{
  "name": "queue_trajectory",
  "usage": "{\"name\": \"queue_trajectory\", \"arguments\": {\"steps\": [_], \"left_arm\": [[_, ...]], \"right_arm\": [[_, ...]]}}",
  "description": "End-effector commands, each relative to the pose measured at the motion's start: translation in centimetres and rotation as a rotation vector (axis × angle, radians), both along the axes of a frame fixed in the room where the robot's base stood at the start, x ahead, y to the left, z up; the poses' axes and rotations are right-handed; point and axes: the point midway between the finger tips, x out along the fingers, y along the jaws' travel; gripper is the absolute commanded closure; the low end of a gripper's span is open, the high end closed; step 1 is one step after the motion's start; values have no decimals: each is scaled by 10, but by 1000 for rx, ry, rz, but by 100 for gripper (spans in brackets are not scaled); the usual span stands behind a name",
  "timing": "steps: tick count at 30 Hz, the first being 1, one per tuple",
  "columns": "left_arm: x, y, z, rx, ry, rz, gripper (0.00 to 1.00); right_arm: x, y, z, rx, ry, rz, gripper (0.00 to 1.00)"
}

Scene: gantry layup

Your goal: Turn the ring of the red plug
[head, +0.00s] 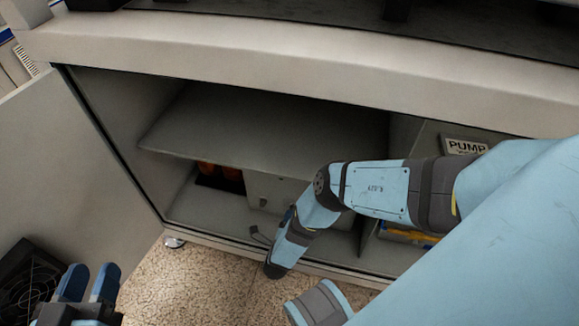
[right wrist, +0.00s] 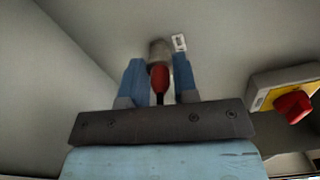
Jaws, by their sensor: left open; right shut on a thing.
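In the right wrist view the red plug (right wrist: 159,82) points into a grey cylindrical ring (right wrist: 160,52) at a pale wall. My right gripper (right wrist: 158,70) has its two blue fingers on either side of the plug and ring, and is shut on the ring. The exact contact at the fingertips is hard to see. In the head view my right arm reaches down to the open cabinet and its gripper is hidden; the plug does not show there. My left gripper (head: 88,284) is open and empty at the lower left of the head view.
A red knob on a yellow plate (right wrist: 293,105) is close on the right in the wrist view. In the head view the cabinet has a shelf (head: 250,130), orange objects (head: 220,171), a pale box (head: 268,192) and a PUMP label (head: 465,147). An open door (head: 75,160) stands left.

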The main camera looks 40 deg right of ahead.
Motion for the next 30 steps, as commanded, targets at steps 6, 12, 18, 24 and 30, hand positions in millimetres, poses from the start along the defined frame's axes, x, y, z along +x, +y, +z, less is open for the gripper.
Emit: {"name": "queue_trajectory", "arguments": {"steps": [6,12,18,24,30], "left_arm": [[1,0,1,0,-1,0,57],[2,0,3,0,-6,-1,57],[3,0,4,-1,-10,-1,57],[3,0,4,0,-12,0,57],[3,0,4,0,-12,0,57]], "right_arm": [[1,0,0,-11,11,1,96],[1,0,1,-11,11,1,96],[1,0,0,-11,11,1,50],[0,0,0,-11,11,1,46],[1,1,0,-10,12,0,46]]}}
